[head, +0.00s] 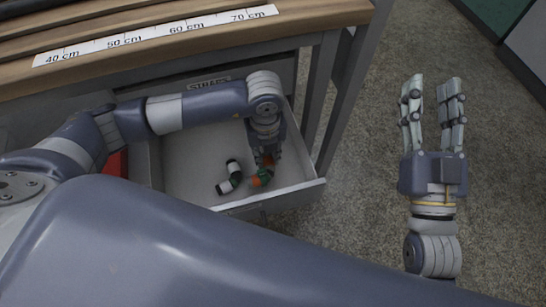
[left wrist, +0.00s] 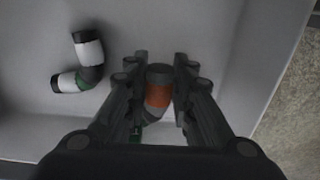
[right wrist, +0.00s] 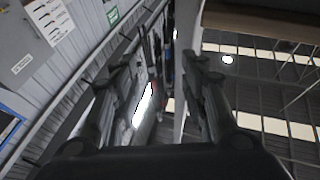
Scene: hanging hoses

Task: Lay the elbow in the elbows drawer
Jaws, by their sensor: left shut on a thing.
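An elbow with an orange band (head: 263,177) is low inside an open grey drawer (head: 196,150) under the workbench. My left gripper (head: 267,158) reaches down into the drawer and is shut on this elbow. In the left wrist view the elbow (left wrist: 158,96) sits between the two fingers, with a dark end towards the tips and some green near the palm. I cannot tell whether it touches the drawer floor. The drawer's label is partly hidden by my arm. My right gripper (head: 432,105) is open and empty, out over the floor to the right.
A white, black and green elbow (head: 230,178) lies in the drawer just left of the held one; it also shows in the left wrist view (left wrist: 90,68). A red thing (head: 116,164) shows left of the drawer. The workbench edge (head: 200,45) is above my left arm.

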